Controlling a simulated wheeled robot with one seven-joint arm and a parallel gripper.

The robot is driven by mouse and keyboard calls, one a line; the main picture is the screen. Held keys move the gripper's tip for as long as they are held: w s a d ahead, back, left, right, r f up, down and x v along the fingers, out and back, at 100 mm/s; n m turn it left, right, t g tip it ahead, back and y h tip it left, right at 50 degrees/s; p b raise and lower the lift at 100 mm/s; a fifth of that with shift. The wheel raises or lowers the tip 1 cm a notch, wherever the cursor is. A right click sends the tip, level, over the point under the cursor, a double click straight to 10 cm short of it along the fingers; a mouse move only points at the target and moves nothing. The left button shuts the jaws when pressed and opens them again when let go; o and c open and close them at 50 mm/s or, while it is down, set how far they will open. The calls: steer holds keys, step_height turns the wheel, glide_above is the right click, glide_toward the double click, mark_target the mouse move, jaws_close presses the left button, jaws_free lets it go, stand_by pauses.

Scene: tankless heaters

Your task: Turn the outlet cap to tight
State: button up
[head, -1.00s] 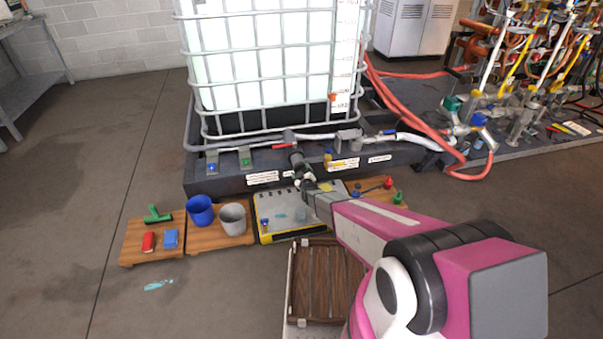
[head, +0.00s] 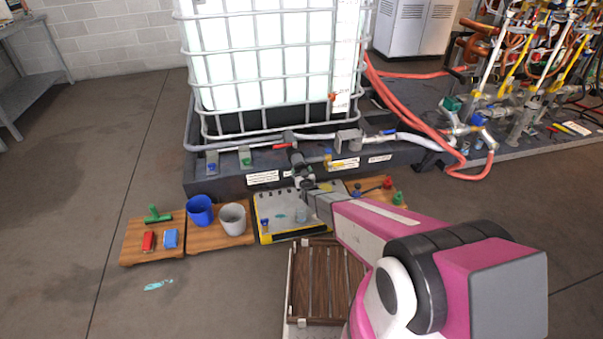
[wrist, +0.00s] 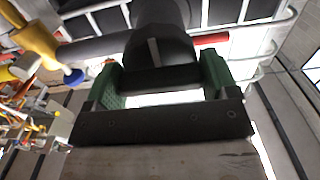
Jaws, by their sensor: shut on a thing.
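The outlet cap (wrist: 160,50) is a dark round piece with a light mark on its face. It fills the top middle of the wrist view, at the end of the tank's dark outlet pipe (head: 297,158). My gripper (wrist: 160,82) has its green-padded fingers on either side of the cap and is shut on it. In the head view my gripper (head: 304,182) is at the lower end of the outlet, in front of the tank (head: 265,60). My arm hides part of the cap there.
A yellow-edged tray (head: 262,238) lies below the outlet. Wooden boards with a blue bucket (head: 200,210), a grey bucket (head: 233,218), a green brush (head: 157,215) and red and blue blocks stand to the left. A small puddle (head: 158,285) is on the floor.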

stand_by(0.4)
steer(key=o, duration=0.8)
